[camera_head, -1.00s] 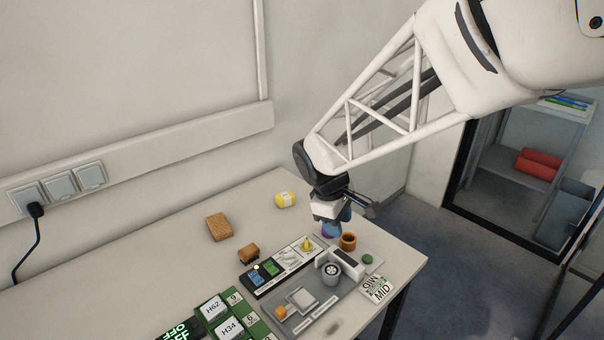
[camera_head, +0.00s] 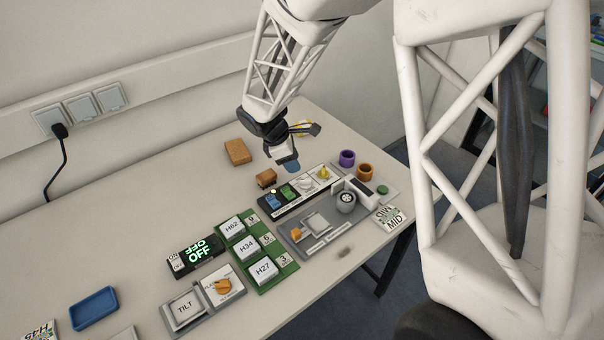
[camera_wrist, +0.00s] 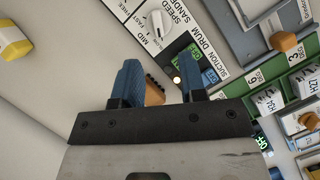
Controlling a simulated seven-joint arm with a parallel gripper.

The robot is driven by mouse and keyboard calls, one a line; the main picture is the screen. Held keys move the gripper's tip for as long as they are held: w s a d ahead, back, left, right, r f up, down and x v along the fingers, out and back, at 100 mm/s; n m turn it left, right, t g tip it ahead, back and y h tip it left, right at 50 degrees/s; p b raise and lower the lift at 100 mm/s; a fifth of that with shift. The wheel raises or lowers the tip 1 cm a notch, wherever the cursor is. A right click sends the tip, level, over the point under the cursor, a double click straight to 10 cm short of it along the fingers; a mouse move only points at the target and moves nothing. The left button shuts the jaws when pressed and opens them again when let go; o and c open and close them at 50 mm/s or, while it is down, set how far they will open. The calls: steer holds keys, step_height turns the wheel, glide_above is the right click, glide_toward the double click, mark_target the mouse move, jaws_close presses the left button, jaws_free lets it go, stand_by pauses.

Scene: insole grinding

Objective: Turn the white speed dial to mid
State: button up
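The white speed dial (camera_wrist: 158,22) sits at the top of the wrist view, on a white plate with the words SPEED, MID and FAST printed near it. In the head view the dial (camera_head: 306,184) is on the dark-edged control strip, between the green switch and a yellow knob. I cannot tell exactly which mark its pointer is on. My gripper (camera_wrist: 158,80) has its two blue fingers apart, with nothing held between them. In the head view my gripper (camera_head: 287,164) hovers above the table behind the strip, apart from the dial.
A brown block (camera_head: 266,178) lies behind the strip, and shows partly behind the fingers in the wrist view (camera_wrist: 153,91). Purple (camera_head: 347,158) and orange (camera_head: 365,172) cups stand to the right. A yellow-white object (camera_wrist: 14,42) lies behind. A grey machine tray (camera_head: 298,244) stands in front.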

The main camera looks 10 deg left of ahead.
mark_target(302, 179)
steer(key=shift+a+f, duration=0.15)
steer(key=shift+a, duration=0.1)
steer(key=shift+x, duration=3.95)
steer(key=shift+c, duration=0.4)
jaws_close()
